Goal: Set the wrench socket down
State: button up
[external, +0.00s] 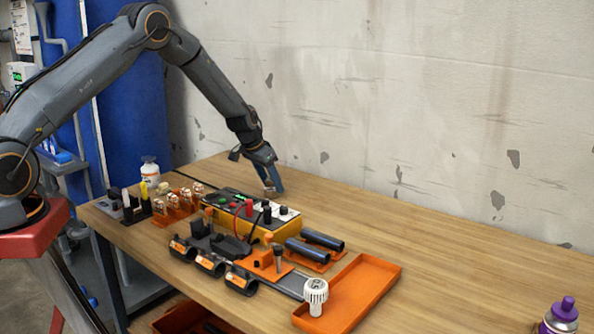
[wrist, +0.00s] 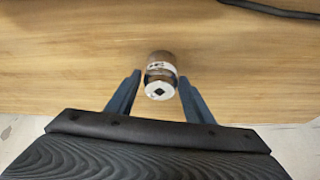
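The wrench socket (wrist: 160,75) is a short metal cylinder with a pale band and a dark square hole in its end. In the wrist view it lies between and slightly beyond the fingertips of my gripper (wrist: 160,77), with a narrow gap on each side. The fingers are apart and do not appear to touch it. In the external view my gripper (external: 271,185) is low over the back of the wooden bench, behind the yellow tool case. The socket is mostly hidden there by the fingers. It appears to rest on the bench top, though its contact is hard to see.
The yellow case (external: 246,222) with plugs and knobs stands in front of my gripper. An orange tray (external: 378,272), dark pipes (external: 323,240) and a white knob (external: 316,290) are nearer. A black cable (wrist: 275,9) lies nearby.

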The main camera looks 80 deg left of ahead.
jog(key=shift+o, duration=0.6)
jog(key=shift+r, duration=0.55)
jog(key=b+v, duration=0.3)
jog(key=v, duration=0.8)
jog(key=shift+s, duration=0.2)
jog(key=shift+d+r, duration=0.1)
jog(key=shift+r, duration=0.05)
